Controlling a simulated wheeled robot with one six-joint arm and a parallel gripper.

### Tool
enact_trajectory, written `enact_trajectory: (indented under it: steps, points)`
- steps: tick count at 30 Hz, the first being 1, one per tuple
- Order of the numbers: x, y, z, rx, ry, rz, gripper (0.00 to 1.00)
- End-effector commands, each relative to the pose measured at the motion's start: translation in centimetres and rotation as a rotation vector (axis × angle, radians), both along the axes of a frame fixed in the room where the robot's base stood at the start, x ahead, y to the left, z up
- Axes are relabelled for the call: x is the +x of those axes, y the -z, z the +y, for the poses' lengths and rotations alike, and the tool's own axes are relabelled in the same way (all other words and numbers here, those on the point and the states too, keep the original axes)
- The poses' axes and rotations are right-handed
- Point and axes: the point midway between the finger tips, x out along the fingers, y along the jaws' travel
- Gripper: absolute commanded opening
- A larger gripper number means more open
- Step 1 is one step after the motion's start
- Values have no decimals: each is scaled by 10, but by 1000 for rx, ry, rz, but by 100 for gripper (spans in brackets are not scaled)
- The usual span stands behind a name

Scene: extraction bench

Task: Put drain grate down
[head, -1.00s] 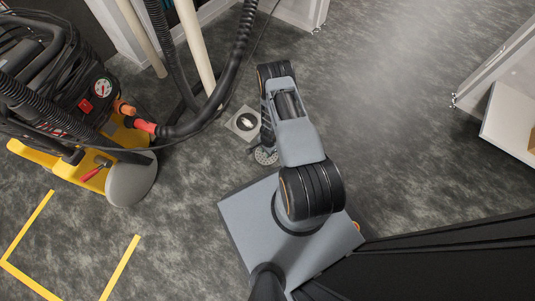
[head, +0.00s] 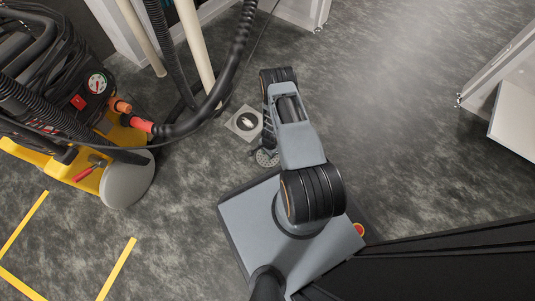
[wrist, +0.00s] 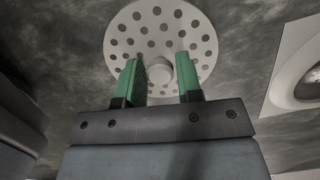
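The drain grate is a pale round disc with many holes and a raised centre knob. In the wrist view the grate (wrist: 160,25) lies just beyond my fingertips, and it looks flat on or close to the floor. My gripper (wrist: 162,75) has two green fingers, one on each side of the knob, with a small gap showing at the right of the knob. In the head view the grate (head: 266,158) shows partly beside my arm, which hides my gripper there.
A yellow and black vacuum machine (head: 100,140) with a grey wheel stands at the left, its hose curving close to the floor plate. Pale poles (head: 195,45) stand behind. Yellow floor lines (head: 118,268) lie at lower left. Open floor (head: 400,120) stretches to the right.

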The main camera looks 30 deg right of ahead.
Motion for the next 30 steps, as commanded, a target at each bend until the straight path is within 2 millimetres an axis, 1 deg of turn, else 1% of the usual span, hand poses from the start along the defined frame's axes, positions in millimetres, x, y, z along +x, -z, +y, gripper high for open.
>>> enact_trajectory:
  steps: [1,5,6,14,17,20,24,30]
  points:
    - [0,0,0,0,0,0,38]
    - [0,0,1,0,-1,0,50]
    - [0,0,1,0,-1,0,52]
    - [0,-2,1,0,-1,1,52]
    - [1,-14,0,-1,-1,-1,52]
    - [1,-32,-2,0,-2,0,52]
    - [2,-61,-6,-1,-1,-1,52]
    - [3,-95,-10,0,-2,0,52]
